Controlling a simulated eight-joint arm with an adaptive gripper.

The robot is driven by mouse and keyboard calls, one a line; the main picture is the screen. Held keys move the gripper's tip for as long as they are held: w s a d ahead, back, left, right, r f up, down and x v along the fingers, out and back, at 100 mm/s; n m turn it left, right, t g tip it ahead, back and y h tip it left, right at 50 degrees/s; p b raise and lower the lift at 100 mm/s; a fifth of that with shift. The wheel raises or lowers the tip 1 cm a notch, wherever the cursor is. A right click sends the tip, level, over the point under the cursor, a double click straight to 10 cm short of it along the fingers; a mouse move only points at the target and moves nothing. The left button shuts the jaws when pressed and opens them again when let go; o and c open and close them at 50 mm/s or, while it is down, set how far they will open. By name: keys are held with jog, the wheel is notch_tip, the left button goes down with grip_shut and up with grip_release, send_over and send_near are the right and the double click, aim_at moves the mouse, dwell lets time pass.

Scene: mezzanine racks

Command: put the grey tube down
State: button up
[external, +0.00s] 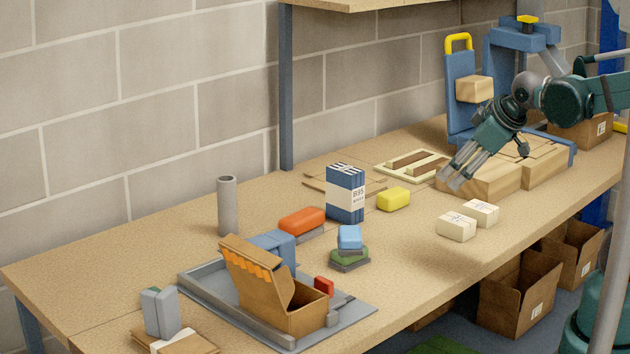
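The grey tube (227,206) stands upright on the wooden bench at the left, near the back wall. Nothing touches it. My gripper (449,180) is far to its right, pointing down and left beside a light wooden block (490,183). Its fingertips look apart with no object visible between them. Whether the fingers touch the block is hard to tell.
A blue box (345,193), an orange block (302,221), and a yellow block (393,199) stand mid-bench (400,255). A grey tray (207,287) with an open brown carton (262,285) is front left. Two cream boxes (456,226) sit near the front edge.

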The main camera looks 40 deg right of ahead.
jog(key=s+d+f+m+g, duration=0.1)
jog(key=s+f+m, duration=0.1)
jog(key=s+m, duration=0.2)
jog(key=s, duration=0.3)
jog(key=shift+s+m, duration=0.25)
jog(key=shift+m, duration=0.15)
dwell(0.8)
